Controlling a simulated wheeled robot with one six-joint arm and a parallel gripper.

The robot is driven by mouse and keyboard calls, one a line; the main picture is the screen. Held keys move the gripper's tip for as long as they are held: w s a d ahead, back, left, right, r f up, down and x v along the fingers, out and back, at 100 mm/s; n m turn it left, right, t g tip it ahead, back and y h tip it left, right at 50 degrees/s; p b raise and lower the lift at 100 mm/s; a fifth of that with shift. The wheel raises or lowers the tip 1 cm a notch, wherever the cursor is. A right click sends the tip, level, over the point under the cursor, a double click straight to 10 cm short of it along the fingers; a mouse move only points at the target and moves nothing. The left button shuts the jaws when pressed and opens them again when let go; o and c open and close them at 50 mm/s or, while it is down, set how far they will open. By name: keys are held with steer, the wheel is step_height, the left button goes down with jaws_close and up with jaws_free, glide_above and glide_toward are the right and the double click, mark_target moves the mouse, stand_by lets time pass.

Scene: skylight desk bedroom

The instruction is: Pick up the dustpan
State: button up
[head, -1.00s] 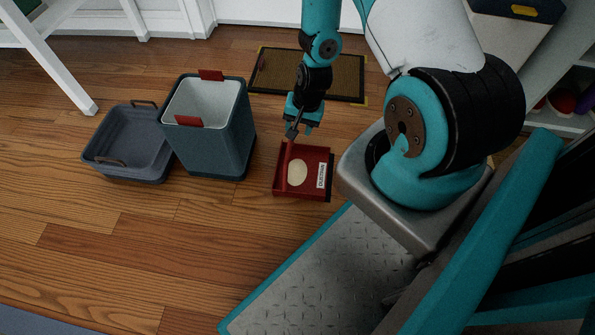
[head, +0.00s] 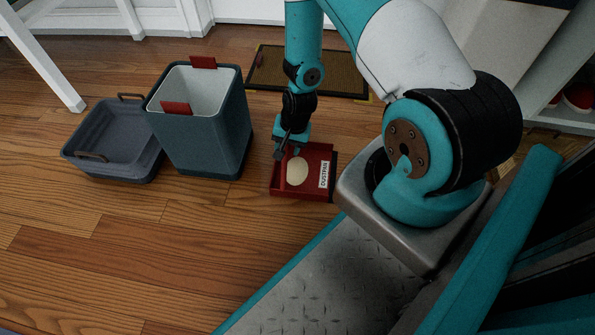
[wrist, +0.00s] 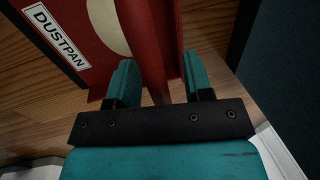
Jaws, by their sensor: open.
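The red dustpan (head: 314,188) lies on the wooden floor, with a pale round patch and a white DUSTPAN label. It also fills the upper part of the wrist view (wrist: 98,66). My gripper (head: 286,153) is low over its far left side. In the wrist view, my gripper (wrist: 160,82) is open, with a teal finger on each side of the red handle (wrist: 150,48). The handle runs between the fingers, and I cannot tell whether either finger touches it. In the head view the arm hides part of the handle.
A tall blue-grey bin (head: 207,135) with red handles stands left of the dustpan. A framed brown mat (head: 345,78) lies behind. Floor in front of the bin is clear.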

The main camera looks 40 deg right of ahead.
steer(key=shift+f, duration=0.25)
jaws_close()
